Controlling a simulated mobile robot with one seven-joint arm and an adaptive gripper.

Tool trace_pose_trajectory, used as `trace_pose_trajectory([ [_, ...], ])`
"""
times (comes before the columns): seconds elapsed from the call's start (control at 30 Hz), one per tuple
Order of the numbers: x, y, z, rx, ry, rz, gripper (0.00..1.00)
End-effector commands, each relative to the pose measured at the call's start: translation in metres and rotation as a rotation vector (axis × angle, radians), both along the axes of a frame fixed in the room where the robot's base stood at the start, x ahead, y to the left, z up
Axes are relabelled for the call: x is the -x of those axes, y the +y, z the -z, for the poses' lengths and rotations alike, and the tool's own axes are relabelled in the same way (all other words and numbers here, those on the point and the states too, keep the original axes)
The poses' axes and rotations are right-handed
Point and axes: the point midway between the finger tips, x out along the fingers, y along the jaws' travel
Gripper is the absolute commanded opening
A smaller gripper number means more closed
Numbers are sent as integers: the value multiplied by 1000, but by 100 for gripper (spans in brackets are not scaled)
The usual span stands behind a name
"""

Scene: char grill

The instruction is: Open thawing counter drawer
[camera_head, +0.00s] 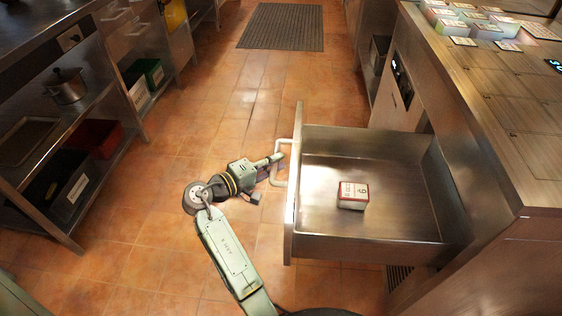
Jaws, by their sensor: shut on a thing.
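The thawing counter drawer (420,200) is pulled far out from the steel counter at the right. Its front panel (293,190) faces left, with a pale bar handle (281,152) on it. My gripper (277,162) is at that handle and shut on it; the fingertips are small in view and partly hidden by the handle. One small red and white box (353,195) lies on the drawer floor, and the rest of the drawer looks empty.
The counter top (500,110) holds several small packs (480,25) at its far end. Shelving (60,170) with bins and a pot (66,86) stands at the left. A dark mat (283,27) lies on the tiled aisle, and the floor left of my arm is clear.

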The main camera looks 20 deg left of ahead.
Motion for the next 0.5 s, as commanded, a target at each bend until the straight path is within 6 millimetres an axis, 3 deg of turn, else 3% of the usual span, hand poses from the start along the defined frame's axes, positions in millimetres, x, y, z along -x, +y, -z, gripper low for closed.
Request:
trace_pose_trajectory([
  [0.27, -1, 0, -2, -3, -6, 0, 0],
  [0.3, -1, 0, -2, -3, -6, 0, 15],
  [0.5, -1, 0, -2, -2, -3, 1, 29],
])
